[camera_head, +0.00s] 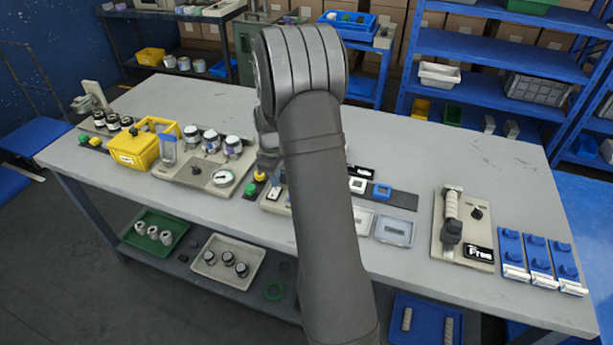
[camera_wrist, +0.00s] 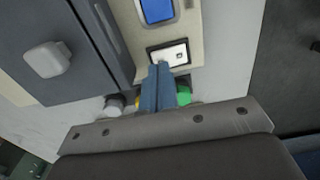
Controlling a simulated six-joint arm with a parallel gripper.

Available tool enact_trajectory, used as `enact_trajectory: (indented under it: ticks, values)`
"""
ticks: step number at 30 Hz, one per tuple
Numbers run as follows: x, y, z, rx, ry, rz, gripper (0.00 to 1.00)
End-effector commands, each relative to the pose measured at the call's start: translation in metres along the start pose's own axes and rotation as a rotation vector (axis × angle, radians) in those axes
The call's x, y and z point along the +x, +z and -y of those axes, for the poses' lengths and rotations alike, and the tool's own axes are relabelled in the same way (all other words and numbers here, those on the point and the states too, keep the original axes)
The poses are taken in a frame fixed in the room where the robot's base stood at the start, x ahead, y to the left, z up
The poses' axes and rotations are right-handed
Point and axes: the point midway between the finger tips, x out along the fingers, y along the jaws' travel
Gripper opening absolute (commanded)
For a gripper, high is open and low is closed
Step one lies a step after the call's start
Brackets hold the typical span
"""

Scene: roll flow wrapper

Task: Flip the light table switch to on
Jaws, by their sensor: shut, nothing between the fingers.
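A white rocker switch (camera_wrist: 168,54) in a black frame sits on a beige panel (camera_wrist: 188,18) in the wrist view. My gripper (camera_wrist: 160,68) has its two blue-grey fingers pressed together, with the tips at the lower edge of the switch. I cannot tell whether they touch it. Nothing shows between the fingers. In the head view my arm covers much of this panel, and the fingertips are hard to make out. The switch's on or off position is not clear to me.
A green button (camera_wrist: 184,94) lies right beside the fingers. A dark grey box with a pale knob (camera_wrist: 47,59) stands to the left. On the table (camera_head: 345,130), a yellow bin (camera_head: 133,150) is left and blue-and-white units (camera_head: 538,258) are right.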

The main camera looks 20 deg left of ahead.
Motion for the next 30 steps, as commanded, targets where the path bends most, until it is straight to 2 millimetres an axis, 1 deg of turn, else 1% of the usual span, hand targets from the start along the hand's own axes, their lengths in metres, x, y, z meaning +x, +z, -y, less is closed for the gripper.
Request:
enact_trajectory:
  ticks: [30]
  values:
    - [0.015,0.000,0.000,0.000,-0.001,0.000,0.00]
